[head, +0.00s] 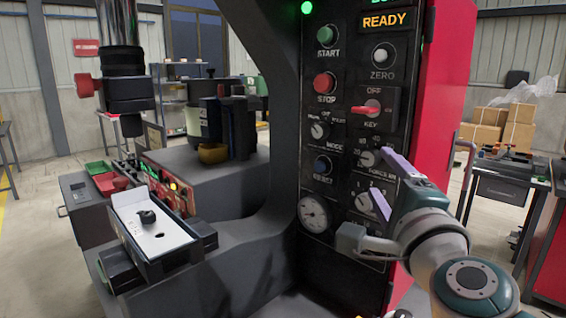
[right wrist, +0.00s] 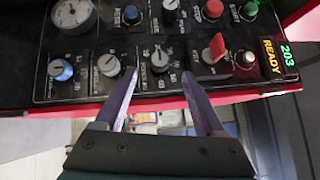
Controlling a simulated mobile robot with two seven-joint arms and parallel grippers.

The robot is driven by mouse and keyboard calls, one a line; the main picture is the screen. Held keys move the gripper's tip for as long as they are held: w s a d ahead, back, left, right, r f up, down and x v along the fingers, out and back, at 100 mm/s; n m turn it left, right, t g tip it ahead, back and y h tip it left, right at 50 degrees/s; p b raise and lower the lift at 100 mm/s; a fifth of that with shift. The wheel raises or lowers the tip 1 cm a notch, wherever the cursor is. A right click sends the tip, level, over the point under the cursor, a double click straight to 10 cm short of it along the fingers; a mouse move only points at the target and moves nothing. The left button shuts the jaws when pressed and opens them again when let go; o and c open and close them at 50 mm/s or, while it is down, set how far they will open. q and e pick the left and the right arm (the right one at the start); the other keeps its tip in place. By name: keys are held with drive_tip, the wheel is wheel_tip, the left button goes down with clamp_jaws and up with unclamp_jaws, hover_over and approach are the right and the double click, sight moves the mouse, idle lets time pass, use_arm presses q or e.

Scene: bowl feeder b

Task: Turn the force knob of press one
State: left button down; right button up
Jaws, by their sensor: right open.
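The force knob (head: 367,158), a grey pointer knob with a numbered dial, is on the black control panel (head: 340,130) of the press, below the red key switch. It also shows in the right wrist view (right wrist: 159,59). My right gripper (head: 382,179) is open, with two lavender fingers pointing at the panel. In the right wrist view, the force knob appears between the fingertips (right wrist: 159,72). I cannot tell whether either finger touches it. In the head view the upper finger partly covers the area beside the knob. My left gripper is not in view.
A second dial knob (head: 365,201) sits just below, close to the lower finger. The key switch (head: 371,107), mode knob (head: 320,130), blue reset button (head: 322,165) and gauge (head: 313,214) are nearby. A lit display (head: 385,21) reads READY.

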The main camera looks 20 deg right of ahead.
sight(371, 160)
drive_tip(key=x, duration=0.6)
clamp_jaws()
idle(0.5)
